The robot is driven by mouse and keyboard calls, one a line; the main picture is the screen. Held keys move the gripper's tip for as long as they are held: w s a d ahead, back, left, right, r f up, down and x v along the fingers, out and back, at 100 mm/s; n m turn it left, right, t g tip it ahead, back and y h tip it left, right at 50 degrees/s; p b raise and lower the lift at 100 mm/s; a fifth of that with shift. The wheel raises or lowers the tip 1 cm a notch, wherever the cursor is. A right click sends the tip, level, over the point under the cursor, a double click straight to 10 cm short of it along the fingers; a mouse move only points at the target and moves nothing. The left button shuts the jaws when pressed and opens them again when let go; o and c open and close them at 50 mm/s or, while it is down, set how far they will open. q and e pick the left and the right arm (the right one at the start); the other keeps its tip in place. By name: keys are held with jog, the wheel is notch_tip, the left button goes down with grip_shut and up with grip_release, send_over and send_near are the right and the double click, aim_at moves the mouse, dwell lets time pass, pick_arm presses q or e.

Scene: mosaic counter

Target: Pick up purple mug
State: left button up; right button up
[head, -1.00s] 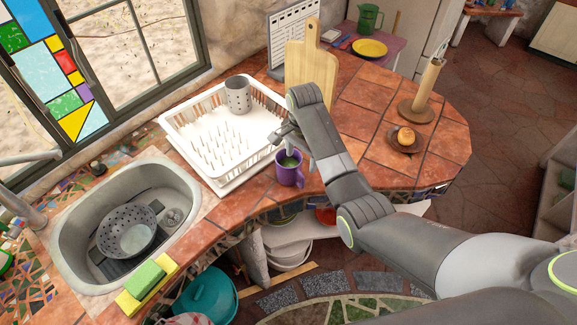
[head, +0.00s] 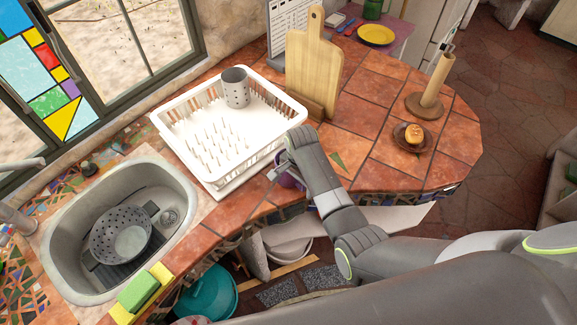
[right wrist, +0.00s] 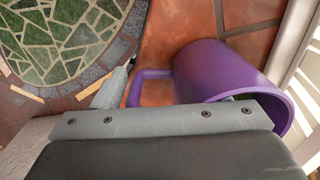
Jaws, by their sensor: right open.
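The purple mug (head: 290,181) stands on the tiled counter by the front right corner of the dish rack, mostly hidden behind my right gripper in the head view. In the right wrist view the mug (right wrist: 218,72) is large and close, with its handle pointing left and its rim toward the lower right. My right gripper (head: 279,171) is open, right at the mug. One finger shows left of the handle; the other is largely hidden near the rim. I cannot tell whether either touches the mug. My left gripper is not in view.
A white dish rack (head: 213,180) with a grey utensil cup (head: 236,88) stands just left of the mug. A cutting board (head: 312,68) is behind. A sink (head: 70,202) with a colander lies left. The counter's right side has bare tiles, a paper towel holder (head: 433,85) and a small plate.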

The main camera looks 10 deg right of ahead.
jog(key=shift+s, duration=0.45)
jog(key=shift+c, duration=0.3)
jog(key=shift+s+a+r, duration=0.1)
jog(key=c, duration=0.5)
jog(key=shift+c, duration=1.1)
jog(key=c, duration=0.7)
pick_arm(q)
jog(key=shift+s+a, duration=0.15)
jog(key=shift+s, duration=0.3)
